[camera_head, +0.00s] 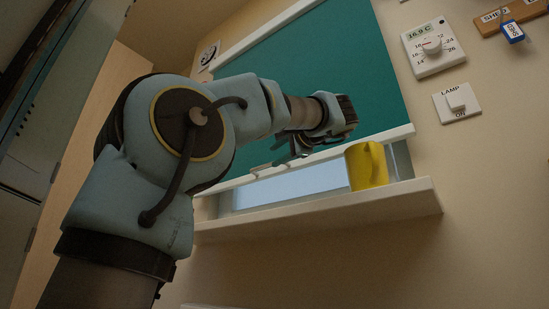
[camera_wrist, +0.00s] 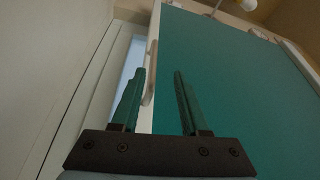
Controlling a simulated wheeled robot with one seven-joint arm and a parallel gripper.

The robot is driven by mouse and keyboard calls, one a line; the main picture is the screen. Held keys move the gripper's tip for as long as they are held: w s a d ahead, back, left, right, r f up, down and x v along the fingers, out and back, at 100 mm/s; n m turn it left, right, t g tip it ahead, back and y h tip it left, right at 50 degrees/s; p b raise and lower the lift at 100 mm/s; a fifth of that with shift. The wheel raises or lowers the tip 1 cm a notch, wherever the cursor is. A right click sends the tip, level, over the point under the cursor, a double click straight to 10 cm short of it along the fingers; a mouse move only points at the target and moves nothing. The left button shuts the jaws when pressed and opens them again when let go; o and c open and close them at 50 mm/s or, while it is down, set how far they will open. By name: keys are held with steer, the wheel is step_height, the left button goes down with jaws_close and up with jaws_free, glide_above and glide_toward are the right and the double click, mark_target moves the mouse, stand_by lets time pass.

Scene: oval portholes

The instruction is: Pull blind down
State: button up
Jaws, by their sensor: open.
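The teal blind (camera_head: 370,70) covers most of the window, with a white bar (camera_head: 385,136) along its lower edge. A strip of pale window (camera_head: 300,184) shows below the bar. A small handle (camera_head: 262,169) is on the bar. My gripper (camera_head: 283,150) is open and empty, close to the bar. In the wrist view, the blind (camera_wrist: 230,80) fills the right side. The handle (camera_wrist: 149,78) shows between my open fingers (camera_wrist: 157,74), nearer the left one. I cannot tell whether they touch it.
A yellow mug (camera_head: 367,165) stands on the white sill (camera_head: 320,212) under the right part of the blind. A thermostat (camera_head: 433,46), a lamp switch (camera_head: 457,102) and a key rack (camera_head: 510,17) are on the wall at right.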

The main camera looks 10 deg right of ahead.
steer(key=shift+v, duration=1.75)
steer(key=shift+w+r, duration=0.1)
